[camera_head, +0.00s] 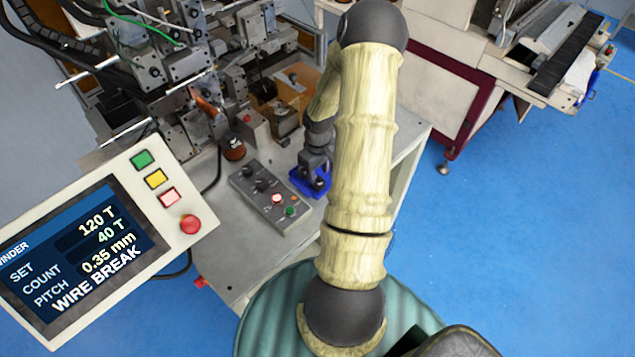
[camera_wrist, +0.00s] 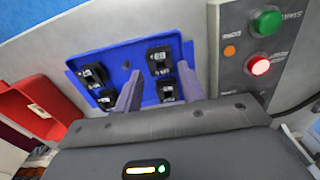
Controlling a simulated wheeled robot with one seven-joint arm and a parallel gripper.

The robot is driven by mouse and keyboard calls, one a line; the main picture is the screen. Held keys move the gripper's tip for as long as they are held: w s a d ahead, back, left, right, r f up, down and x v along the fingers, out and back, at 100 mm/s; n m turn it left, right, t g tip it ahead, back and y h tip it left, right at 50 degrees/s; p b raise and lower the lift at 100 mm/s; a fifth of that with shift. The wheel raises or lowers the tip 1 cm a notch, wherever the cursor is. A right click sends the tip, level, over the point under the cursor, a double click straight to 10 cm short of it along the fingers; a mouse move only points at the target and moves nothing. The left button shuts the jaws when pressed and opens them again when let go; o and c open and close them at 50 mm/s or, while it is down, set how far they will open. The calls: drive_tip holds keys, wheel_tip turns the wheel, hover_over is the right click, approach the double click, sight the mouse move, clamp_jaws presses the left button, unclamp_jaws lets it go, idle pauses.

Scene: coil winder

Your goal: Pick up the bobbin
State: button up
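A blue tray (camera_wrist: 122,60) holds several small black bobbin-like parts with pale markings. One black part (camera_wrist: 160,62) and another below it (camera_wrist: 168,90) appear between my gripper's fingers in the wrist view. Two more lie to the left, at the upper left (camera_wrist: 93,74) and lower left (camera_wrist: 106,98). My gripper (camera_wrist: 159,69) is open, its two fingers apart and pointing at the tray; I cannot tell if they touch anything. In the head view my gripper (camera_head: 315,162) is above the blue tray (camera_head: 322,190), hiding most of its contents.
A grey control box (camera_head: 268,196) with lit buttons stands left of the tray. A copper-brown reel (camera_head: 233,149) stands by the winder (camera_head: 190,60). A tilted display (camera_head: 105,235) reads WIRE BREAK. A red bin (camera_wrist: 35,105) lies left in the wrist view.

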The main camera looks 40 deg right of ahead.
sight(319, 179)
drive_tip(key=shift+f+p, duration=0.9)
drive_tip(key=shift+f, duration=1.4)
drive_tip(key=c, duration=0.6)
drive_tip(key=shift+r, duration=0.1)
wheel_tip(319, 179, up, 10)
drive_tip(key=b, duration=0.2)
